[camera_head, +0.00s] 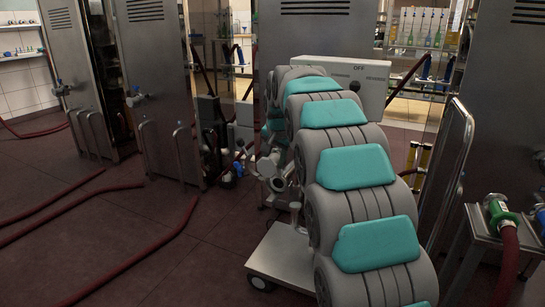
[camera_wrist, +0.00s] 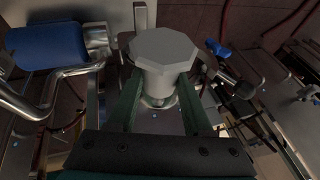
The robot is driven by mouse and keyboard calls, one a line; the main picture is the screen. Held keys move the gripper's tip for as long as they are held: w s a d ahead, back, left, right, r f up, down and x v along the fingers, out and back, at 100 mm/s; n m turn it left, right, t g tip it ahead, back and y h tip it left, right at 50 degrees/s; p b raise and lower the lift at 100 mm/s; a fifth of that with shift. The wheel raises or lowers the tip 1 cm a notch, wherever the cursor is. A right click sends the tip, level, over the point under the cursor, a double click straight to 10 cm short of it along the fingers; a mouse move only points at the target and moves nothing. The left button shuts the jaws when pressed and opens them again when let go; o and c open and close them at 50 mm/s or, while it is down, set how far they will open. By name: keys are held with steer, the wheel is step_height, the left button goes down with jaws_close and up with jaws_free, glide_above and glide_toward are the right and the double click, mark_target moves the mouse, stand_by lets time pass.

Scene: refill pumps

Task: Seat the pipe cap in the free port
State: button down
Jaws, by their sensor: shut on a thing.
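The pipe cap (camera_wrist: 164,50), a light grey piece with an eight-sided top, is between the two green fingers of my gripper (camera_wrist: 160,88) in the wrist view. The gripper is shut on it. A round metal ring shows below the cap between the fingers; I cannot tell whether it belongs to the cap or to a fitting underneath. The free port cannot be made out for certain. In the head view my own arm hides the gripper and the cap. Metal round fittings (camera_head: 270,166) show just left of the arm there.
In the wrist view, a blue cylinder (camera_wrist: 46,46) and bent steel pipe (camera_wrist: 62,84) lie left, and a blue valve handle (camera_wrist: 218,48) right. In the head view, steel cabinets (camera_head: 160,75) stand behind, dark red hoses (camera_head: 130,262) cross the floor, and a green-collared hose coupling (camera_head: 497,213) is at right.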

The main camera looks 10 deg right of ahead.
mark_target(277, 171)
steer(key=shift+f+b, duration=1.4)
steer(key=shift+f, duration=1.4)
steer(key=shift+f+b, duration=0.35)
steer(key=shift+f, duration=1.6)
steer(key=shift+f, duration=0.25)
steer(key=shift+c, duration=1.2)
jaws_free()
steer(key=v, duration=0.7)
steer(key=shift+s+r, duration=0.2)
steer(key=shift+r, duration=0.15)
steer(key=shift+s, duration=0.15)
